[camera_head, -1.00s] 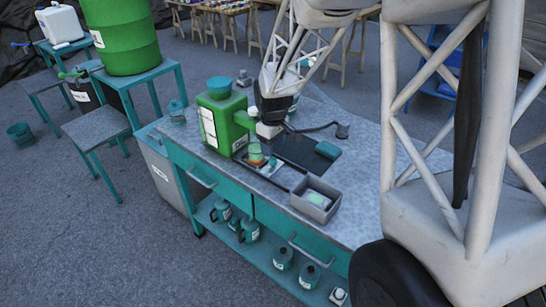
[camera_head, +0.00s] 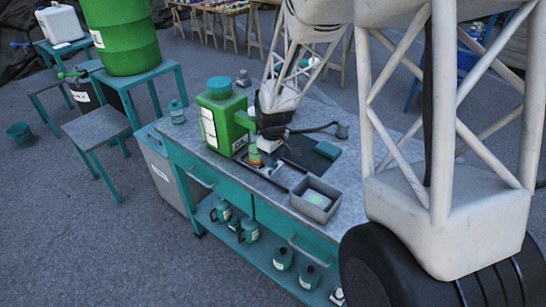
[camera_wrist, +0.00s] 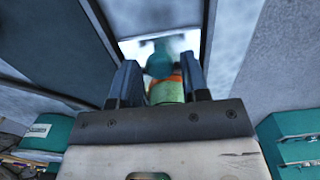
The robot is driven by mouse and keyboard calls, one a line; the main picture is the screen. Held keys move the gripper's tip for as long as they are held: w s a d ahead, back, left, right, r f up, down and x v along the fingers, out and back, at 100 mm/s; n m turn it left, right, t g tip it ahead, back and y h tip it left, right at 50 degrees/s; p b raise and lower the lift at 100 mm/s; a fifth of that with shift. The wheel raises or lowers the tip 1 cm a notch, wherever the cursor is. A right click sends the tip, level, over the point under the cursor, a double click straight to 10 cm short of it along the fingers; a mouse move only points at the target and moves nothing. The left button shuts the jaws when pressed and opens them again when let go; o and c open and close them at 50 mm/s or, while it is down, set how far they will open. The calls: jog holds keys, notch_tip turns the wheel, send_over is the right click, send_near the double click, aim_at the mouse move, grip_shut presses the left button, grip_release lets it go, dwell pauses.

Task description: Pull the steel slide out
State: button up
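In the wrist view my gripper (camera_wrist: 161,68) has its two dark fingers apart. A small vessel (camera_wrist: 166,90) with green, orange and teal colouring shows between them; I cannot tell whether the fingers touch it. A bright, blurred plate (camera_wrist: 190,42), possibly the steel slide, lies just beyond the fingertips. In the head view my gripper (camera_head: 274,143) is low over the bench, right beside the green and orange vessel (camera_head: 255,157) at the green machine (camera_head: 216,125). The fingertips and the slide are too small or covered to make out there.
A grey box (camera_head: 316,202) stands near the bench's front edge, right of the vessel. A dark mat (camera_head: 303,153) with a teal block (camera_head: 327,150) lies behind. Teal canisters (camera_head: 249,230) stand on the shelf below. The bench top (camera_head: 362,160) has free room at right.

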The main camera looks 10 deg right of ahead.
grip_shut()
jog(key=shift+d, duration=0.1)
jog(key=shift+s+d, duration=3.1)
jog(key=shift+o, duration=1.4)
grip_release()
jog(key=shift+r, duration=0.15)
notch_tip(320, 180, up, 8)
jog(key=shift+f, duration=0.2)
